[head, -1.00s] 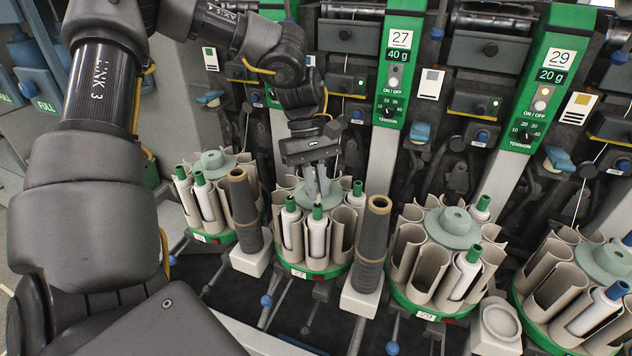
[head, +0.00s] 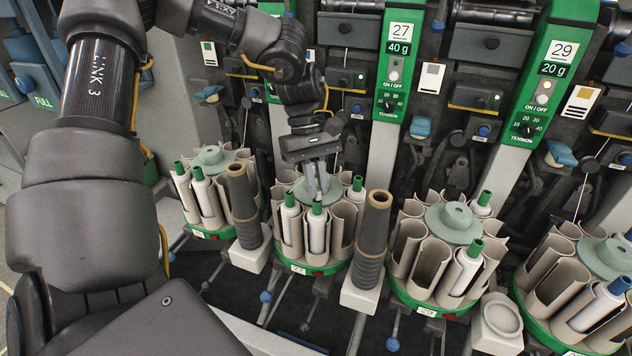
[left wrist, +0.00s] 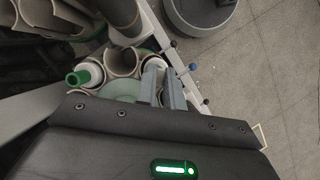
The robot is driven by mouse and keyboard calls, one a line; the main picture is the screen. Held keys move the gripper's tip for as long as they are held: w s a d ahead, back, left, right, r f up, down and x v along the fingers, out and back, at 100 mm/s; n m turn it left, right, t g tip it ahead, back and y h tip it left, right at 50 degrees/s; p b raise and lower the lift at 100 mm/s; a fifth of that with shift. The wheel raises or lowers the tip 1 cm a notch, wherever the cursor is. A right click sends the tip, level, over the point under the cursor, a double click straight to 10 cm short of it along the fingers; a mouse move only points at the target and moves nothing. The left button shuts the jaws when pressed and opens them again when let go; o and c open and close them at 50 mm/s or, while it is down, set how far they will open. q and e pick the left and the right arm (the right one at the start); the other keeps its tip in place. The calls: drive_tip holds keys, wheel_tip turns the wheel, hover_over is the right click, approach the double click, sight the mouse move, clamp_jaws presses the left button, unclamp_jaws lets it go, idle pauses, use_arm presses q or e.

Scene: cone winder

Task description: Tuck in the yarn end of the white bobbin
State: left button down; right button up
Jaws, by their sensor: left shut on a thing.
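The white bobbin (head: 317,232) has a green tube tip and stands upright in a beige pocket at the front of the round magazine (head: 313,268) of unit 27. My left gripper (head: 317,196) comes down from above and is shut at the top of this bobbin. Its two fingers show in the left wrist view (left wrist: 164,85), with the bobbin's white top (left wrist: 153,64) at their tips. The yarn end cannot be made out; the fingers cover part of the bobbin's top. My right gripper is in neither view.
Another green-tipped bobbin (head: 291,222) stands close on the left, and one (head: 356,190) on the right behind. Dark grey cones (head: 373,240) (head: 243,205) stand on posts either side. Magazine 29 (head: 431,300) is further right. The green panel (head: 397,70) rises behind.

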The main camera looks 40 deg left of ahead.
use_arm(q)
drive_tip(key=shift+f+b, duration=0.3)
drive_tip(key=shift+b, duration=0.35)
idle(0.9)
idle(0.4)
drive_tip(key=c, duration=1.4)
unclamp_jaws()
drive_tip(key=shift+c, duration=0.2)
drive_tip(key=shift+o, duration=0.5)
drive_tip(key=o, duration=0.4)
drive_tip(key=shift+r+p, duration=2.15)
drive_tip(key=shift+r, duration=1.4)
